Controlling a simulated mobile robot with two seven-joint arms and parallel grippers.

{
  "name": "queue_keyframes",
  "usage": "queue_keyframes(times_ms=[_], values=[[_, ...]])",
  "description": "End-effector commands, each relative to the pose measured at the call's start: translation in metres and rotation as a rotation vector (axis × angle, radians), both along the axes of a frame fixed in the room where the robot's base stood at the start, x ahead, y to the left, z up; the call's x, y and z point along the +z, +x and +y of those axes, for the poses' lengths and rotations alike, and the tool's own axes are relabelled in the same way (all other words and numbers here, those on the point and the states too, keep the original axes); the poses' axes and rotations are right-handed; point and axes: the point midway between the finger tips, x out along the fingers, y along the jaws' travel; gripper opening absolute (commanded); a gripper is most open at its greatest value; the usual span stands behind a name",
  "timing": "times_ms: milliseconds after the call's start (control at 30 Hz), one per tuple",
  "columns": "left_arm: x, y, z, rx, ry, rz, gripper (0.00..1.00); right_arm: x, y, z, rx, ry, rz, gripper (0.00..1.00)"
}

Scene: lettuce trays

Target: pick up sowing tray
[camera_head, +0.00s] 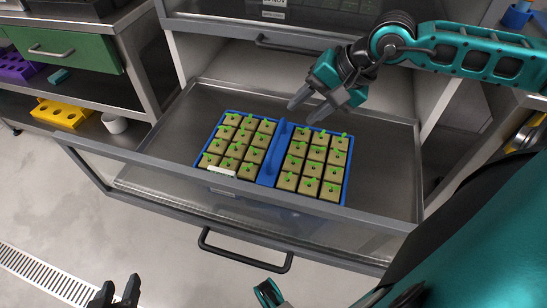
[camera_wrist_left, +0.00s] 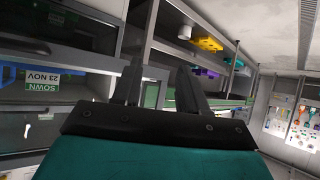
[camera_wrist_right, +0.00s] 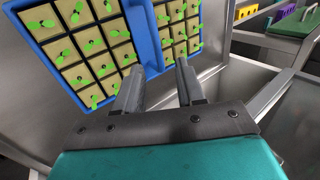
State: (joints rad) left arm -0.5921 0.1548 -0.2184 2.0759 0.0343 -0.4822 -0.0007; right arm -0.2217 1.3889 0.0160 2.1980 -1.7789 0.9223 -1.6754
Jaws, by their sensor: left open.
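The sowing tray (camera_head: 268,180) is blue, with a raised handle (camera_head: 276,150) across its middle and several brown plugs with green seedlings on both sides. It lies flat in the pulled-out metal drawer (camera_head: 385,165). It also shows in the right wrist view (camera_wrist_right: 146,38). My right gripper (camera_head: 304,110) is open and empty over the far edge of the tray, near the handle's far end. It seems apart from the handle. My left gripper (camera_head: 118,296) is open and empty, low at the front left, well away from the tray and outside the drawer.
The drawer's front wall and black handle (camera_head: 245,258) stand nearest. A closed drawer front (camera_head: 330,40) is above and behind. At left, shelves hold a yellow block (camera_head: 62,113), a white cup (camera_head: 114,123) and a purple block (camera_head: 17,67). The floor at front left is clear.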

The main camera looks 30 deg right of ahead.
Motion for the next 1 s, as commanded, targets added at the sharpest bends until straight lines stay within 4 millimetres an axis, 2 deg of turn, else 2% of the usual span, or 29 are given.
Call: queue_keyframes(times_ms=[33,233,533,767,1000], values=[[-0.008,-0.001,0.000,0.000,0.001,0.003,0.43,-0.005,0.002,0.001,0.000,0.001,-0.004,0.39],[-0.022,-0.002,0.000,0.000,0.002,0.007,0.43,-0.014,0.008,0.007,0.003,0.001,-0.006,0.39],[-0.025,-0.002,-0.001,-0.001,-0.001,0.017,0.43,-0.045,0.023,0.020,0.001,0.004,-0.002,0.39],[-0.018,0.004,-0.004,0.004,-0.014,-0.001,0.43,-0.057,0.028,0.025,0.002,0.001,0.001,0.39],[-0.025,0.004,-0.006,0.000,-0.017,0.000,0.43,-0.089,0.032,0.038,0.001,0.004,0.001,0.39]])
